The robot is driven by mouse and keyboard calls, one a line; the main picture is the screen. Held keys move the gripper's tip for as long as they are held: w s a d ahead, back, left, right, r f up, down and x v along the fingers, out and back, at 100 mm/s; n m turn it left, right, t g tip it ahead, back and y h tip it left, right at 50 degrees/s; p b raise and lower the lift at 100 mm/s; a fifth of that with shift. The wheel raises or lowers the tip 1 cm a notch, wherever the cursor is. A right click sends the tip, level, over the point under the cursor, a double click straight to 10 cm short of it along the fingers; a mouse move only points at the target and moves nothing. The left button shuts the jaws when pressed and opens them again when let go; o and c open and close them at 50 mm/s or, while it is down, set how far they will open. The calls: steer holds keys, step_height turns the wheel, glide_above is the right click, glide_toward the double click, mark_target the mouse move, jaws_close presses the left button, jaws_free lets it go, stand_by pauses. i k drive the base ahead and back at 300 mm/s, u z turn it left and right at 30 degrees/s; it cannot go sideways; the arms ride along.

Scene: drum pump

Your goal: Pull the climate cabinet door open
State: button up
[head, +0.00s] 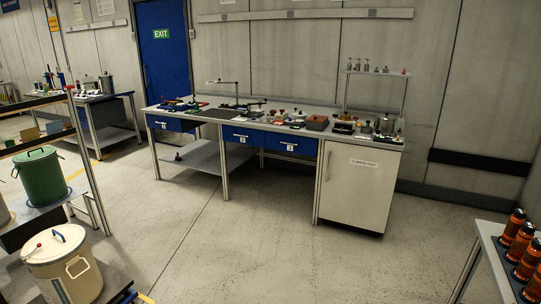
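The climate cabinet (357,190) is a pale box under the right end of the long workbench. Its door (350,200) faces me and looks shut. A white label with dark lettering (364,163) sits near the top of the door. A slim vertical handle (327,166) runs along the door's upper left side. The inside of the cabinet is hidden. My gripper is not in view.
The workbench top (215,113) holds many small items, and blue drawers (175,124) hang below it. Open concrete floor (240,235) lies before the cabinet. A shelf with a green drum (40,178) stands left. A table with orange bottles (515,235) stands right.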

mark_target(358, 181)
steer(key=u, duration=0.35)
steer(key=i, duration=3.2)
steer(key=z, duration=0.15)
